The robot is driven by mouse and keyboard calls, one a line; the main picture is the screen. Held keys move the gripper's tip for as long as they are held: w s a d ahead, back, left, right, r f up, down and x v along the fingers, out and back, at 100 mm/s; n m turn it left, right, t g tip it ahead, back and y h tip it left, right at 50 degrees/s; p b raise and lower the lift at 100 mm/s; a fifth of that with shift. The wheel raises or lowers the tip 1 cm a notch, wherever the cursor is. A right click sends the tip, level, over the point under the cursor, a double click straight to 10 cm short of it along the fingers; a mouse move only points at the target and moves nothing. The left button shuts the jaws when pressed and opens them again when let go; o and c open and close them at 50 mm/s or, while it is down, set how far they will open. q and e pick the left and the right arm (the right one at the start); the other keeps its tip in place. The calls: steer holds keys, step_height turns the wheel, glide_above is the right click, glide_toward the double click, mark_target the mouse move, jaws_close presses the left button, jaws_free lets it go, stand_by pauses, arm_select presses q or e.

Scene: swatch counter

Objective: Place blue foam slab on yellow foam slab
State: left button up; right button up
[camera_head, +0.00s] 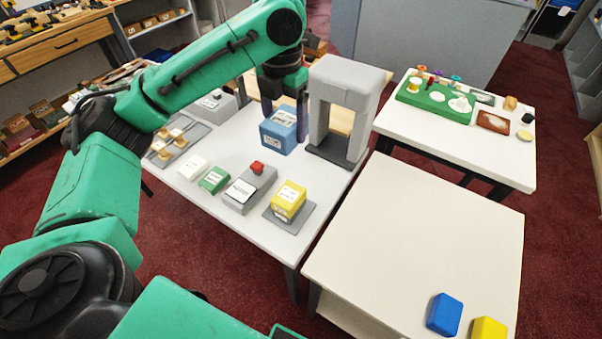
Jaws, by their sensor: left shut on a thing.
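My left gripper (284,108) points down over the white counter, shut on a blue labelled slab (278,135). Its fingers sit at two sides of the slab's upper part. I cannot tell whether the slab touches the counter. A yellow labelled slab (288,202) rests on a grey plate at the counter's front, nearer to me than the gripper. A plain blue block (444,314) and a plain yellow block (489,329) lie side by side on the cream table at lower right; the yellow one is cut by the frame edge. My right gripper is not in view.
A grey arch (342,105) stands just right of the gripper. A grey box with a red button (250,188), a green block (214,179) and a white block (192,167) line the counter's front. The cream table (420,220) is mostly clear. A side table (450,125) holds small items.

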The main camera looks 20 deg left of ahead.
arm_select(q)
steer(key=shift+w+f, duration=0.35)
steer(key=shift+w, duration=0.1)
steer(key=shift+s+f+b, duration=0.2)
steer(key=shift+f+b, duration=0.35)
steer(key=shift+f, duration=0.35)
steer(key=f, duration=0.5)
steer(key=s+f, duration=0.1)
steer(key=f, duration=1)
steer(key=shift+s, duration=0.15)
steer(key=shift+f, duration=0.5)
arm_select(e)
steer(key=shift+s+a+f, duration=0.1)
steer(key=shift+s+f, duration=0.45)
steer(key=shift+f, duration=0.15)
arm_select(q)
steer(key=o, duration=1.2)
steer(key=shift+c, duration=0.2)
